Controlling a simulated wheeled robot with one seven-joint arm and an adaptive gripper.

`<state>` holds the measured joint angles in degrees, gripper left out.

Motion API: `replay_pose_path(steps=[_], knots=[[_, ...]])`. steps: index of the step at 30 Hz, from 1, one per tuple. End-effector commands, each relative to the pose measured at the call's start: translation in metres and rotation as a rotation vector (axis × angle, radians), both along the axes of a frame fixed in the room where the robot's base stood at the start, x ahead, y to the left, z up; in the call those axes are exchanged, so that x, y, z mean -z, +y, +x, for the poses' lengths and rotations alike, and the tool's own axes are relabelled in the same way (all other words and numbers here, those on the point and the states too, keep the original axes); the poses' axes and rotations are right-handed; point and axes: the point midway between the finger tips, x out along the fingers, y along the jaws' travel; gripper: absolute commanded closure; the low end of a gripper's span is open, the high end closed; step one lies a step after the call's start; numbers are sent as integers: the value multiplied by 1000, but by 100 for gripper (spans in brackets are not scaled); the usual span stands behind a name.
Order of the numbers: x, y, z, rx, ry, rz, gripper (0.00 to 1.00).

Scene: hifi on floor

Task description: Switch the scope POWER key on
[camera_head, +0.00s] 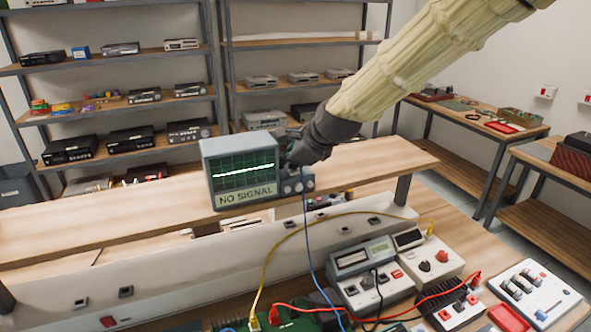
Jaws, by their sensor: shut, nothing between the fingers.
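The scope (239,148) stands on the raised wooden shelf above the bench. Its dark green screen shows a bright, nearly level trace. A label reading "NO SIGNAL" (245,194) is below the screen. The scope's control panel is to the right of the screen, with knobs (298,187) low on it. My gripper (288,160) is shut and empty, right at the upper part of this panel. It hides that part, so I cannot make out the POWER key or whether the fingers touch it.
A blue cable (308,235) hangs from the scope's panel to the bench. Below are a grey meter (362,257), a cream box with a red knob (430,267), and red and yellow leads. Instrument racks stand behind. The shelf left of the scope (100,219) is clear.

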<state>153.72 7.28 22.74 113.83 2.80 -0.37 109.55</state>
Motion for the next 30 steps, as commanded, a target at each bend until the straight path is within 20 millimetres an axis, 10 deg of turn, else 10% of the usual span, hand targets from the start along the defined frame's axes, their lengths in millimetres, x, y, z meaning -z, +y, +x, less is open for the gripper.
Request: replay_pose_path(steps=[30], knots=[[-46,0,-1,1,0,1,100]])
